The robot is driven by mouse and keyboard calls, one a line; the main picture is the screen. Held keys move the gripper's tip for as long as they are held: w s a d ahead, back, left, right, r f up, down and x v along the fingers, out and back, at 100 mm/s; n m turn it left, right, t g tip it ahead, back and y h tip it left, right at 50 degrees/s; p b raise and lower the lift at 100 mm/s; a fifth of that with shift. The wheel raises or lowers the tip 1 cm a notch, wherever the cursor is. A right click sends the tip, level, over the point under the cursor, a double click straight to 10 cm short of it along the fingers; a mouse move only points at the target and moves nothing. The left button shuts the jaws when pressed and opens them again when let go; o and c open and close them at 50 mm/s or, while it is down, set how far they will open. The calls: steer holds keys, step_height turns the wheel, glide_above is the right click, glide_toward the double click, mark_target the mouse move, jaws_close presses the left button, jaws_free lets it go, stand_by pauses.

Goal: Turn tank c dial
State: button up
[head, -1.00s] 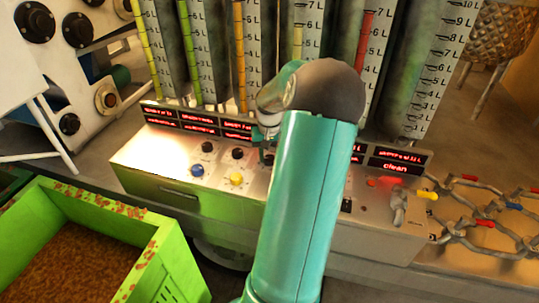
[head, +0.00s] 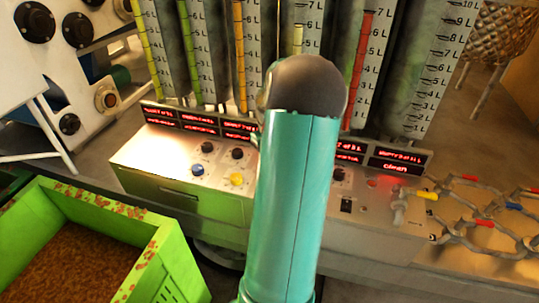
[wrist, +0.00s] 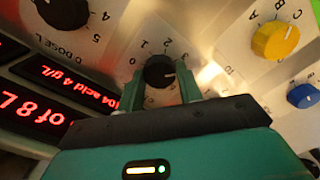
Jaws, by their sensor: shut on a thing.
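My gripper (wrist: 162,84) is shut on a small black dial (wrist: 158,71) in the wrist view, with one green finger on each side of it. The dial has a white mark pointing right, and numbers from 0 upward show around it. Part of its scale and its name are hidden by my gripper. In the head view my arm hides my gripper and the held dial.
A yellow dial (wrist: 275,40) lettered A, B, C and a blue dial (wrist: 303,96) are at right in the wrist view. Red displays (head: 197,121) and several graduated tanks (head: 205,50) stand behind the panel. A green crate (head: 165,262) is at the lower left; chains (head: 490,215) are at right.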

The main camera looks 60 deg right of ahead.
steer(key=shift+n, duration=1.5)
steer(key=o, duration=1)
step_height(320, 180, up, 14)
steer(key=shift+f, duration=0.1)
